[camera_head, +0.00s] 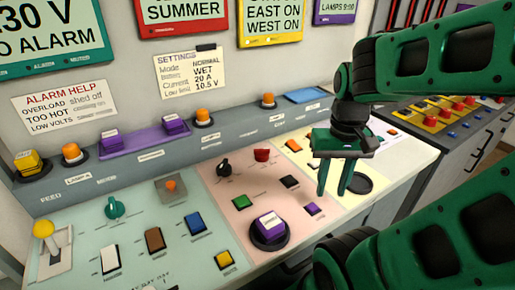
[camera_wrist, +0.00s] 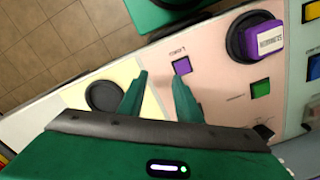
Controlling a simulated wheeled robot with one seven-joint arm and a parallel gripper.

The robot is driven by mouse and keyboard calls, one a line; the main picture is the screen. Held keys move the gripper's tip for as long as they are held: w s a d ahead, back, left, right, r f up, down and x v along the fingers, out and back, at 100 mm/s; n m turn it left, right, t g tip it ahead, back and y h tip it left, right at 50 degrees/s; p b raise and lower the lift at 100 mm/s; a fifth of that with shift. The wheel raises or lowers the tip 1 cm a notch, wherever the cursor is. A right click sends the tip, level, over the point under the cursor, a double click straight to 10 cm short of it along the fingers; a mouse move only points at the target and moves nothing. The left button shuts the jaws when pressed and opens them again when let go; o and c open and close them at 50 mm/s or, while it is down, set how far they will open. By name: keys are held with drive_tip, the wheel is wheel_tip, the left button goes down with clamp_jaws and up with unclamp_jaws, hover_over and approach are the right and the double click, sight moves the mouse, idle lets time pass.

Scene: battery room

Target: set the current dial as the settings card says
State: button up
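The settings card (camera_head: 190,73) on the back wall reads mode NORMAL, WET, current 20 A, low limit 10.5 V. A black dial (camera_head: 223,166) stands on the pink panel, with a red knob (camera_head: 262,155) to its right. A teal dial (camera_head: 115,208) stands on the pale green panel at left. The dial labels are too small to read, so I cannot tell which sets current. My gripper (camera_head: 333,190) is open and empty, pointing down over the cream panel, right of these dials. In the wrist view its fingers (camera_wrist: 158,92) are apart, with nothing between them.
A large purple button (camera_head: 269,227) in a black ring, a small purple button (camera_head: 312,208) and a green button (camera_head: 240,201) sit on the pink panel. A black round disc (camera_head: 357,183) lies near my gripper. Orange-topped buttons (camera_head: 205,116) line the ledge behind. Tiled floor (camera_wrist: 45,45) lies beyond the edge.

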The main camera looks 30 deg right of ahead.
drive_tip(key=o, duration=0.5)
drive_tip(key=shift+s+r, duration=0.2)
drive_tip(key=shift+s, duration=0.05)
drive_tip(key=w+r+n, duration=0.4)
drive_tip(key=w+n, duration=0.2)
drive_tip(key=w, duration=0.3)
drive_tip(key=shift+w+a+r+n+h, duration=0.2)
drive_tip(key=shift+w+n+h, duration=0.1)
drive_tip(key=shift+w+n, duration=0.1)
wheel_tip(320, 180, up, 3)
drive_tip(key=n, duration=1.1)
hover_over(262, 149)
drive_tip(key=shift+w+f, duration=0.1)
drive_tip(key=shift+f, duration=0.65)
wheel_tip(262, 149, down, 10)
drive_tip(key=shift+r, duration=0.2)
